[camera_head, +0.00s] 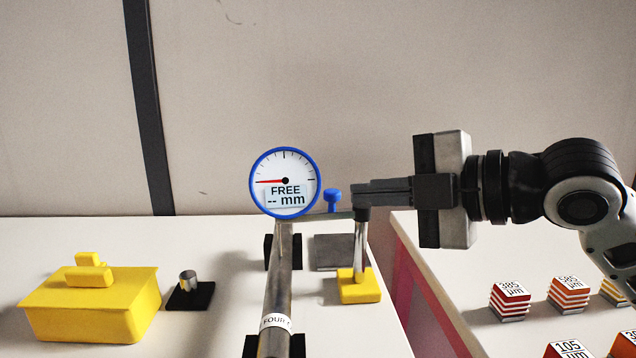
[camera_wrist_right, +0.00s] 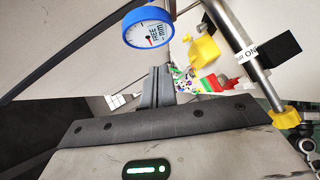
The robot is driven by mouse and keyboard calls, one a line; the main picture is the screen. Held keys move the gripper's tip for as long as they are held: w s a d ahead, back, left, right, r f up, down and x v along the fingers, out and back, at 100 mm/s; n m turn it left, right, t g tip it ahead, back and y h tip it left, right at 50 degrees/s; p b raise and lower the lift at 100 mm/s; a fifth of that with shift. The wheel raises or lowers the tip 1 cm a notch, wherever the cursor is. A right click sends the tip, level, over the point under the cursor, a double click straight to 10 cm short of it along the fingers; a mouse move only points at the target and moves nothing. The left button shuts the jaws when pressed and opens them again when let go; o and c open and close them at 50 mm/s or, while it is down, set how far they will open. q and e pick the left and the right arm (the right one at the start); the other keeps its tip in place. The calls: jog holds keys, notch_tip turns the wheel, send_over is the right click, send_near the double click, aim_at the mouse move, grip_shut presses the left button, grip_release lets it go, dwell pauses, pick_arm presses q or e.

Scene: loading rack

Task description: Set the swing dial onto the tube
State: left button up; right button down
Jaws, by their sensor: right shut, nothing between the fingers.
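The swing dial (camera_head: 285,183) has a blue rim and a red needle pointing left, and reads "FREE -- mm". It sits at the left end of a thin arm on a steel post (camera_head: 360,250) with a yellow base (camera_head: 360,288). The metal tube (camera_head: 278,278) lies lengthwise below the dial, with a label band. I cannot tell whether the dial touches it. My right gripper (camera_head: 358,194) is shut and empty at the post's top; contact is unclear. In the wrist view, its fingers (camera_wrist_right: 157,88) are together below the dial (camera_wrist_right: 148,28). My left gripper is not in view.
A blue knob (camera_head: 333,200) stands on the arm beside the dial. A yellow lidded box (camera_head: 90,310) and a black block with a metal pin (camera_head: 190,291) are at left. Black supports (camera_head: 250,346) hold the tube. Several labelled striped blocks (camera_head: 510,300) stand on the right table.

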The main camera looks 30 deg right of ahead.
aim_at(297, 194)
jog(key=w+f+p, duration=0.1)
jog(key=w, duration=0.2)
jog(key=w+a+p, duration=0.1)
jog(key=w, duration=0.2)
jog(key=w+f+p, duration=0.1)
jog(key=w, duration=0.1)
jog(key=shift+w+a+f, duration=0.3)
jog(key=shift+w+a, duration=0.1)
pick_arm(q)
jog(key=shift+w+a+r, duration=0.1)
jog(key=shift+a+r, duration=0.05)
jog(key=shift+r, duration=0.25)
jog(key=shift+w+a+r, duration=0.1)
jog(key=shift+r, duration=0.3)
pick_arm(e)
jog(key=shift+w+d+f, duration=0.1)
jog(key=shift+w+f, duration=0.05)
jog(key=shift+w, duration=0.15)
